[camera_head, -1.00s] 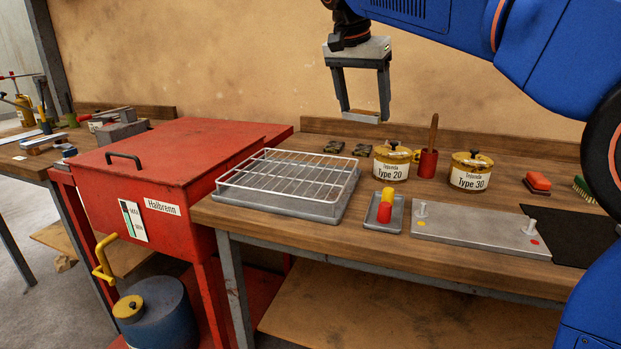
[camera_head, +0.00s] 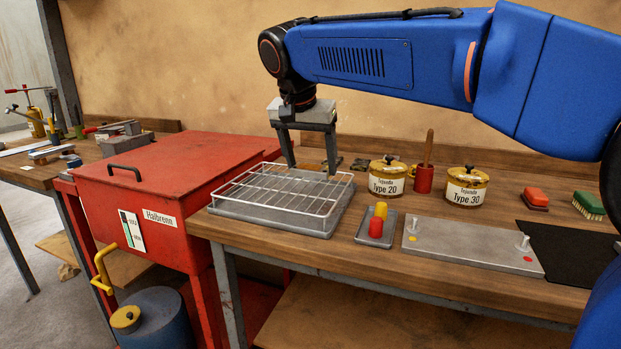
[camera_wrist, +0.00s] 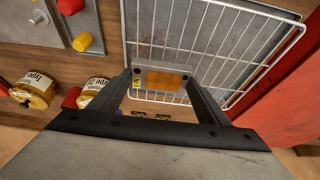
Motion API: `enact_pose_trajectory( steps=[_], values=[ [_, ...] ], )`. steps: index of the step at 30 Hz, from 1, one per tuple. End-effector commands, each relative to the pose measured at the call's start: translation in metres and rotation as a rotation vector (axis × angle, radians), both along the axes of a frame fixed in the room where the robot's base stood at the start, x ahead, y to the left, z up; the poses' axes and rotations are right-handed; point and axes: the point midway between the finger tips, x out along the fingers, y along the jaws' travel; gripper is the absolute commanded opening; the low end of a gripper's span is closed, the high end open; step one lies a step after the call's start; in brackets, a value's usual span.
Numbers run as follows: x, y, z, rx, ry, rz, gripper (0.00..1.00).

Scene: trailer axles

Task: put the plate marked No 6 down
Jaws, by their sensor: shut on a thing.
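My gripper (camera_head: 311,168) is shut on a small plate (camera_wrist: 162,79), which lies crosswise between the fingertips in the wrist view. The plate is grey at one end and along its edge, with an orange-brown face and a small yellow mark at its left. I cannot read a number on it. In the head view only a thin brownish strip of the plate (camera_head: 312,166) shows between the fingers. The gripper points down over the back edge of a wire rack (camera_head: 240,187) on a grey tray (camera_head: 270,219). I cannot tell whether the plate touches the rack.
A red oven box (camera_head: 160,190) stands left of the rack. Right of it are a small tray with red and yellow plugs (camera_head: 378,222), jars marked Type 20 (camera_head: 387,177) and Type 30 (camera_head: 467,187), and a metal plate with two pins (camera_head: 470,247). Small dark pieces (camera_head: 360,164) lie behind.

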Motion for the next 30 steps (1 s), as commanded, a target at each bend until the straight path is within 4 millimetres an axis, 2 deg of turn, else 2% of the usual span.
enact_pose_trajectory(
  steps=[12, 23, 24, 26, 30],
  values=[
    [0.000, 0.000, -0.040, 0.001, -0.001, 0.000, 0.28],
    [0.000, 0.000, -0.043, 0.001, -0.001, -0.001, 0.28],
    [0.000, 0.000, -0.044, 0.000, 0.000, -0.001, 0.72],
    [0.000, 0.000, -0.044, 0.000, 0.000, -0.001, 0.87],
    [0.000, 0.000, -0.044, 0.000, 0.000, -0.001, 0.89]
  ],
)
